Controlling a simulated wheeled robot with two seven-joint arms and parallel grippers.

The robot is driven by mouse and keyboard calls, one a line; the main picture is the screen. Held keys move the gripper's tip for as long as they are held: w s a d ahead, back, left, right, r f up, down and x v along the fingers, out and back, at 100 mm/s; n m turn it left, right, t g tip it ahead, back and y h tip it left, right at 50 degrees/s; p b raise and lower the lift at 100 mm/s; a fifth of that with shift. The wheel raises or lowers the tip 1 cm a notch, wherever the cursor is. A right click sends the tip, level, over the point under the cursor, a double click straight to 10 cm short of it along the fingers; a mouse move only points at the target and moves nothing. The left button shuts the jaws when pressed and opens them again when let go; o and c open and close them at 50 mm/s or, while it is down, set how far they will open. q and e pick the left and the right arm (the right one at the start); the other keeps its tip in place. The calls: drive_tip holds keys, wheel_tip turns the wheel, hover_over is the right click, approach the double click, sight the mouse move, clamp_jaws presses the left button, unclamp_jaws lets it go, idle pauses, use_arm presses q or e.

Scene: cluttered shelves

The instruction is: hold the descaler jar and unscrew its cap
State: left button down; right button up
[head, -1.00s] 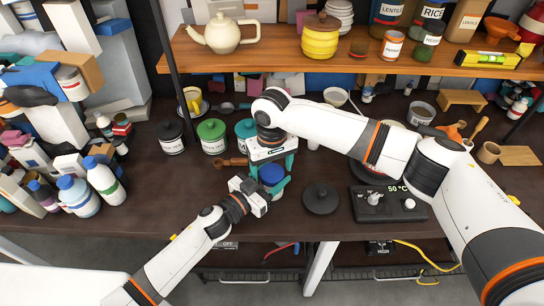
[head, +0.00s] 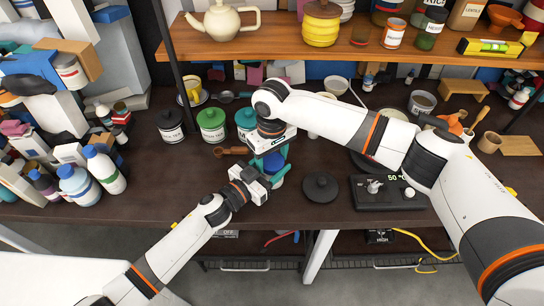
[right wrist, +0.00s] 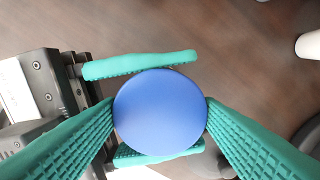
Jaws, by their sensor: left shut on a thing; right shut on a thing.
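The descaler jar (head: 278,183) stands on the dark worktop near its front edge, largely hidden by my grippers in the head view. Its round blue cap (right wrist: 160,112) fills the middle of the right wrist view, and it also shows in the head view (head: 273,164). My right gripper (right wrist: 160,118) comes from above, with its teal ribbed fingers shut on the cap's left and right sides. My left gripper (head: 268,180) reaches in from the front left and is shut on the jar body below the cap. Its fingers show above and below the cap in the right wrist view.
Black, green (head: 212,125) and teal canisters stand behind. Several bottles (head: 104,168) stand at the left. A wooden shelf (head: 350,48) runs above the back.

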drive_tip(key=shift+n, duration=1.2)
drive_tip(key=shift+c, duration=0.2)
drive_tip(key=o, duration=1.1)
